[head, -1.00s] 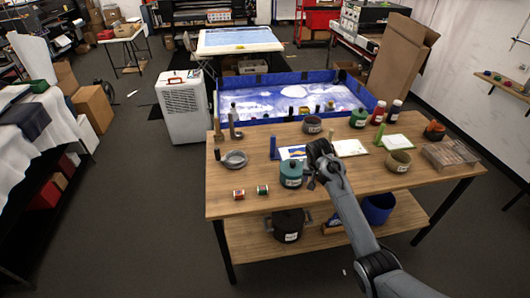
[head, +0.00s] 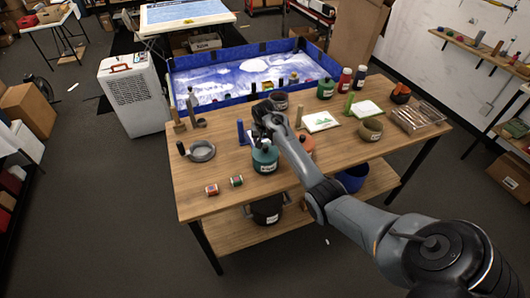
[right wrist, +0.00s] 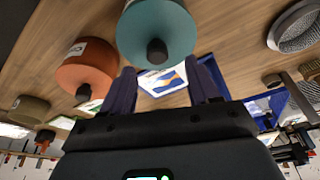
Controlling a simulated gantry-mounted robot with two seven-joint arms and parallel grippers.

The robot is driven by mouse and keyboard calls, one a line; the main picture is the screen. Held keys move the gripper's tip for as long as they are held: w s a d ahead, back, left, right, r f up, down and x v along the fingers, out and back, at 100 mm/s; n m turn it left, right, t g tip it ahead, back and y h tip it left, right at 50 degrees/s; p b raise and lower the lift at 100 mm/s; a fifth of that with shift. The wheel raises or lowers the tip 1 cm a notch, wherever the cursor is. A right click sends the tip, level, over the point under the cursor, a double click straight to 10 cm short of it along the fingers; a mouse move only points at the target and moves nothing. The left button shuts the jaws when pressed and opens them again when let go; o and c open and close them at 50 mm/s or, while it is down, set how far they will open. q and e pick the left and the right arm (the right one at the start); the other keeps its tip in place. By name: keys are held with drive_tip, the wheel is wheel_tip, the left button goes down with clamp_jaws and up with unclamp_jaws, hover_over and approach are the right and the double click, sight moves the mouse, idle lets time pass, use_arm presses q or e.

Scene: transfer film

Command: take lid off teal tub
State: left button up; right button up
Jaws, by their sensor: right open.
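The teal tub (head: 265,160) stands upright on the wooden table, near its front middle. Its teal lid (right wrist: 160,22) is on, with a dark round knob (right wrist: 157,50) in the lid's centre. My right gripper (head: 262,116) is open and empty, above and toward the far side of the tub in the head view. In the right wrist view the spread fingers of that gripper (right wrist: 166,72) are close to the knob, which shows just past the tips; I see no contact. My left gripper is not in view.
An orange tub (right wrist: 87,68) stands beside the teal one. A grey round dish (head: 201,151) and two small spools (head: 212,190) lie to the left. A blue upright piece (head: 241,132) stands close behind.

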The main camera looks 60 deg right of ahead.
sight(265, 147)
drive_tip(key=shift+s+x, duration=0.2)
drive_tip(key=shift+x, duration=2.45)
drive_tip(key=shift+c, duration=0.3)
drive_tip(key=c, duration=1)
drive_tip(key=shift+r, duration=0.1)
drive_tip(key=shift+c, duration=0.2)
